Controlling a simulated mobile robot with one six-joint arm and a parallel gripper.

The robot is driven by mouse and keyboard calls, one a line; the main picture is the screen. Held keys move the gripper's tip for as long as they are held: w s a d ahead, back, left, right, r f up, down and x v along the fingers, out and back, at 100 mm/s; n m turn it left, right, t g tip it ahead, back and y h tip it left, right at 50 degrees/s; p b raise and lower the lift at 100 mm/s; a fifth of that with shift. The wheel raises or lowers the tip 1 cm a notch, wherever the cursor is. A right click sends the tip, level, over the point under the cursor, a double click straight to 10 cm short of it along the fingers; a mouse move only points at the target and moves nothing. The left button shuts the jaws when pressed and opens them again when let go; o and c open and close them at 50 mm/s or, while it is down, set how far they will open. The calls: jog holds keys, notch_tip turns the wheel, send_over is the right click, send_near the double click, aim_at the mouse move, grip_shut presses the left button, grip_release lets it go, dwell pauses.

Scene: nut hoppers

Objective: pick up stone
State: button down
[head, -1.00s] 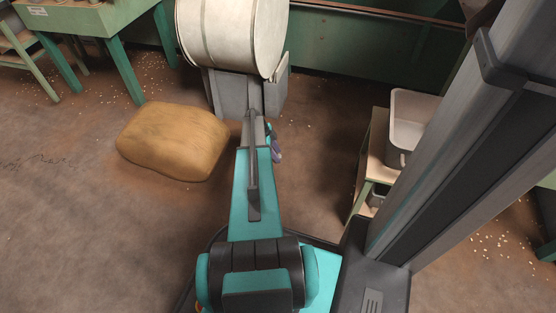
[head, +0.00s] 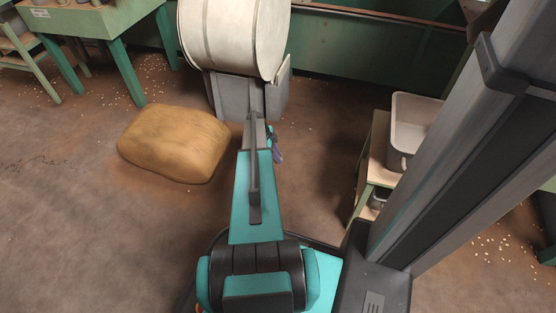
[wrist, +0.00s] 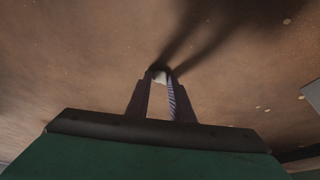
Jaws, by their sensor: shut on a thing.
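In the wrist view my gripper (wrist: 160,72) points at the brown floor, with its two dark fingers close together. A small pale piece, which looks like the stone (wrist: 159,78), sits between the fingertips, and the gripper is shut on it. Only a little of the stone shows; the fingers cover the rest. The gripper's dark shadow falls on the floor beyond the tips. I cannot tell how high the tips are above the floor. In the head view my own arm hides the fingertips and the stone.
A full tan sack (head: 174,144) lies on the floor left of my arm. A cream drum (head: 234,35) on a grey base stands ahead. A low stand (head: 374,165) with a grey bin (head: 412,130) is at right. A green table (head: 88,20) stands back left. Pale bits litter the floor.

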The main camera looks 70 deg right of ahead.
jog(key=shift+r, duration=0.1)
jog(key=shift+r+p, duration=0.5)
jog(key=shift+r, duration=0.25)
notch_tip(320, 180, up, 2)
jog(key=shift+r+p, duration=0.1)
jog(key=shift+p, duration=0.55)
jog(key=s+a+p, duration=0.1)
jog(key=s+a, duration=0.2)
jog(key=a, duration=0.1)
jog(key=s+a+p, duration=0.2)
jog(key=s+a, duration=0.1)
jog(key=a, duration=0.2)
jog(key=s+a+r+p, duration=0.1)
jog(key=s+a, duration=0.2)
jog(key=a, duration=0.1)
jog(key=shift+a, duration=0.15)
jog(key=shift+w, duration=0.15)
